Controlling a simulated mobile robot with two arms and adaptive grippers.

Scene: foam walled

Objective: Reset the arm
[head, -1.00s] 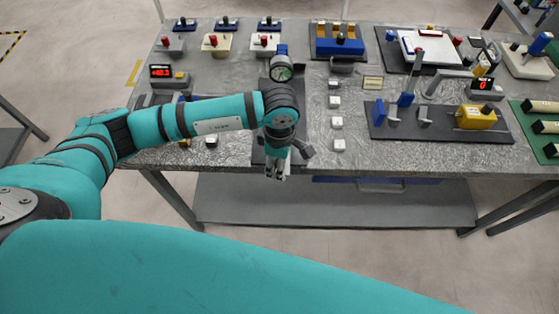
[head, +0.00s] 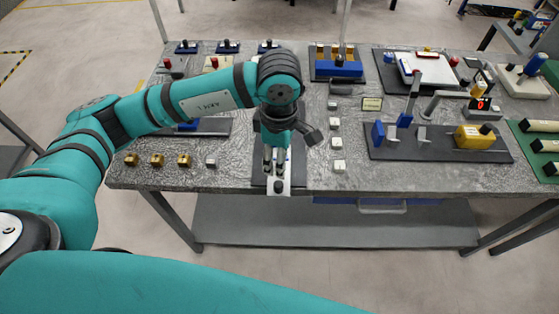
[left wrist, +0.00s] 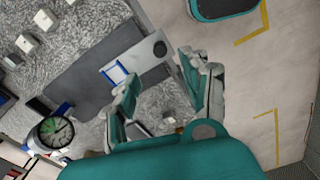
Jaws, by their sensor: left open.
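My left arm reaches in from the left, and its gripper (head: 276,160) points down over the near edge of the table (head: 230,178). In the left wrist view the gripper's two fingers (left wrist: 162,95) are spread apart with nothing between them. Below it lies a dark grey mat (left wrist: 85,75) with a light plate (left wrist: 147,52) bearing a round dark knob, and a small blue-and-white piece (left wrist: 115,73). A round dial gauge (left wrist: 55,132) with a green face stands at the mat's far end; in the head view my wrist hides it. My right gripper is not in view.
Several small white blocks (head: 338,166) lie right of the mat. Several brass blocks (head: 157,160) lie left. Open floor lies before the table.

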